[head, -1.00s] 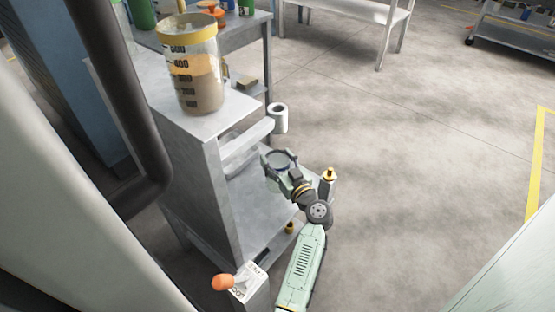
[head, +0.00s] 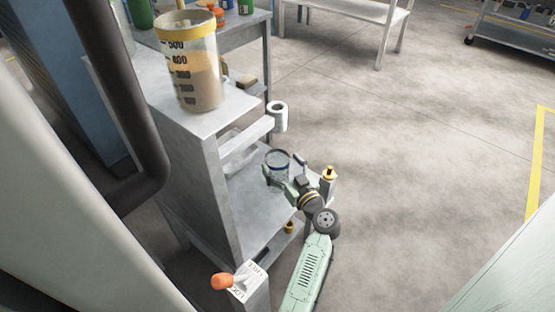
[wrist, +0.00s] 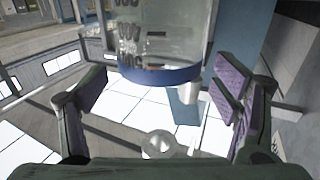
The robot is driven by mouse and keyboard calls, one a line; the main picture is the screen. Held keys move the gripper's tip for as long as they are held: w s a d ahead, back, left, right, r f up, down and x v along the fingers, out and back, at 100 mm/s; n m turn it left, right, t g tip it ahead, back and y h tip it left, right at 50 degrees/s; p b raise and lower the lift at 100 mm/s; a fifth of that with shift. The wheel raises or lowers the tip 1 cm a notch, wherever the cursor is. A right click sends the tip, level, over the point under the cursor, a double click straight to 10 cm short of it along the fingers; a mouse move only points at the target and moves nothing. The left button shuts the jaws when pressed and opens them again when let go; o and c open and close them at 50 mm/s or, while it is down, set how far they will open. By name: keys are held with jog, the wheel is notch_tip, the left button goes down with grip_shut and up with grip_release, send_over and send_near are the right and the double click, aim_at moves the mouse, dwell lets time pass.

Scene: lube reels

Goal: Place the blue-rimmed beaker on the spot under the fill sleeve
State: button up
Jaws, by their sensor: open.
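The clear blue-rimmed beaker (head: 277,168) stands on the lower shelf of the grey stand, below the white fill sleeve (head: 279,115) in the head view. In the wrist view, which is upside down, the beaker (wrist: 165,40) looks empty, with its blue rim towards the picture's bottom. A pale ring (wrist: 160,144), apparently the sleeve's lower end, shows past the rim. My gripper (head: 289,183) is open, just right of and below the beaker in the head view. Its two purple-padded fingers are spread wide in the wrist view, with clear gaps beside the beaker. The spot beneath the beaker is hidden.
A large yellow-rimmed container (head: 191,70) with tan contents stands on the stand's top. An orange-knobbed lever (head: 222,282) is at the front. A small post with a brass tip (head: 328,173) is close to my gripper's right. Open floor lies to the right.

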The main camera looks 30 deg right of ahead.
jog(key=s+b, duration=0.1)
jog(key=s, duration=0.7)
jog(key=shift+s+a, duration=0.3)
jog(key=shift+s, duration=0.05)
